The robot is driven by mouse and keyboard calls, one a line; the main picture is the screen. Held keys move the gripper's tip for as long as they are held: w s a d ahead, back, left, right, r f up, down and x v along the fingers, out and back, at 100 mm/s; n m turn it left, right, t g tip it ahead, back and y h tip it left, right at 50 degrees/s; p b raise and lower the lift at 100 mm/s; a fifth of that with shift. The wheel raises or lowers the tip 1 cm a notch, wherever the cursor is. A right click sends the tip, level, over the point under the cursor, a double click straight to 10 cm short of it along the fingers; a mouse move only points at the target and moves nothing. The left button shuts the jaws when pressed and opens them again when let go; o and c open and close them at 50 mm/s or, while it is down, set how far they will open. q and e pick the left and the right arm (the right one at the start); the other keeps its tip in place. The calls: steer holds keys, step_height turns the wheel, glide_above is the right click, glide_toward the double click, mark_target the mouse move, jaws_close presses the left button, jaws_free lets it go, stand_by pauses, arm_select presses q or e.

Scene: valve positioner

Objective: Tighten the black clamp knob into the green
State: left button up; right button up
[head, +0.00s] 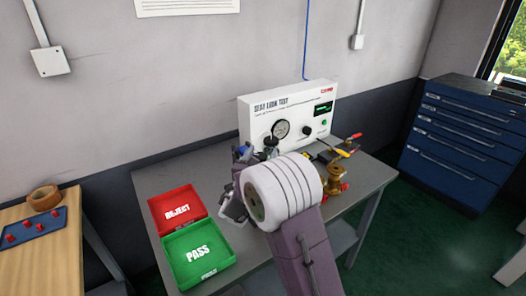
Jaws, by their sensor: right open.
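The white seat leak test box (260,118) stands at the back of the grey bench. Its front carries a round dial gauge (280,129), a black knob (306,131) and a small green-lit display (323,108). A small dark knob-like part (271,141) shows just below the gauge; I cannot tell if it is the clamp knob. My right gripper (243,153) is open, in front of the box at its lower left. My white wrist hides much of the bench there, and contact cannot be told. My left gripper is out of view.
A brass valve body (325,178) with red parts stands right of my wrist, near a yellow-handled tool (334,147). A red REJECT tray (177,208) and green PASS tray (198,254) lie at left. A blue drawer cabinet (460,140) stands at right.

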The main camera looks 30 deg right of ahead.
steer(key=shift+w+d, duration=0.35)
steer(key=shift+w, duration=0.1)
jaws_close()
steer(key=shift+m+g+h, duration=0.3)
steer(key=shift+g, duration=0.1)
